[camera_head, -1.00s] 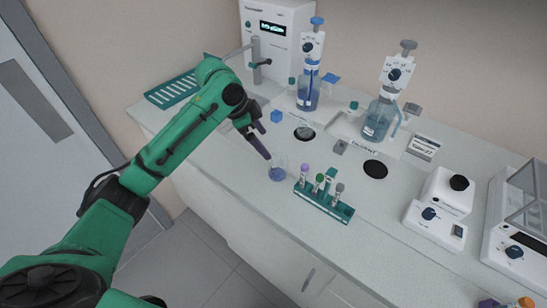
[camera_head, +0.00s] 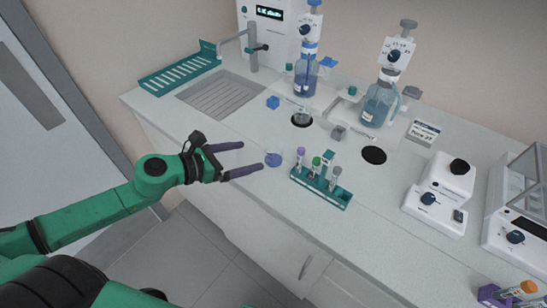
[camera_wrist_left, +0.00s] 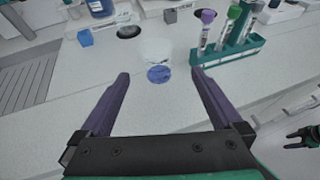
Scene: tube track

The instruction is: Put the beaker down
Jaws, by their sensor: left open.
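The beaker (camera_head: 273,159), a small clear vessel with blue liquid in its bottom, stands upright on the pale bench, left of the teal tube rack. My left gripper (camera_head: 252,155) is open, its two purple-grey fingers pointing towards the beaker from the left. In the left wrist view the beaker (camera_wrist_left: 158,66) stands just beyond the open fingertips (camera_wrist_left: 157,76), centred between them and touching neither. A dark and green part, apparently my right gripper (camera_wrist_left: 303,138), shows at the right edge of that view; its jaw state is unclear.
The teal rack (camera_head: 320,188) with several capped tubes stands close right of the beaker. Behind are two dispenser bottles (camera_head: 305,77) (camera_head: 378,104), a blue cube (camera_head: 273,102) and a sink (camera_head: 220,94). White instruments (camera_head: 440,195) stand at right. Bench around the beaker's left is clear.

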